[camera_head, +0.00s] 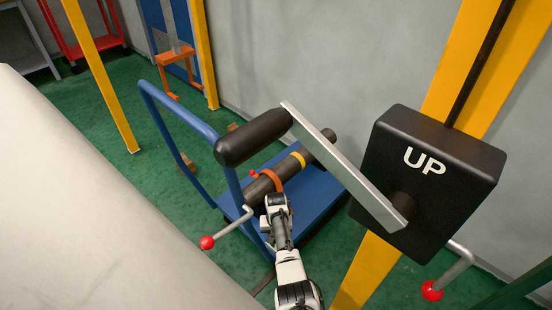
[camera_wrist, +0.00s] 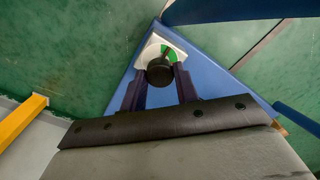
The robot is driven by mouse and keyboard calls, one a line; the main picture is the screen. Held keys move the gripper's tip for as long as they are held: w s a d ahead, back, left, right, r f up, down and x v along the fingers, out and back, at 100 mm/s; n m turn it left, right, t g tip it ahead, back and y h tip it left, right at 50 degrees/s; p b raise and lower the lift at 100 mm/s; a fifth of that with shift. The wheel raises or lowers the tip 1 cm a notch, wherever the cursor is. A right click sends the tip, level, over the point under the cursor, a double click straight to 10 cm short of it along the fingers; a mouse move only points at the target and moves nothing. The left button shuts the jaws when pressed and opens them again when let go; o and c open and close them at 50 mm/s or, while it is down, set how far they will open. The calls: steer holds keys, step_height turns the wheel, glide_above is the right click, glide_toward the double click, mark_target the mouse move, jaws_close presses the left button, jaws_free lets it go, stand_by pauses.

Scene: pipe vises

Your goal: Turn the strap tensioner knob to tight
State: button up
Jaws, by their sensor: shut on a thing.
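The strap tensioner knob (camera_wrist: 160,72) is a round black knob in the wrist view. It stands in front of a pale dial plate (camera_wrist: 149,50) with a green sector (camera_wrist: 173,56); the knob covers part of the dial, and I cannot make out its pointer. My gripper (camera_wrist: 160,76) has one dark finger on each side of the knob and is shut on it. In the head view my gripper (camera_head: 277,200) is at the blue cart (camera_head: 313,191), beside the dark pipe with an orange strap (camera_head: 269,180). The knob is hidden there behind my gripper.
A large black crank handle with a grey arm (camera_head: 345,170) and a black box marked UP (camera_head: 425,185) stand close on the right. A red-tipped lever (camera_head: 208,242) sticks out left of my arm. A pale surface (camera_head: 90,210) fills the left. Yellow posts (camera_head: 100,75) stand around.

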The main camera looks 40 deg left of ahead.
stand_by(0.3)
steer(key=o, duration=1)
steer(key=shift+c, duration=0.2)
step_height(320, 180, up, 14)
steer(key=p, duration=0.2)
steer(key=shift+p, duration=0.3)
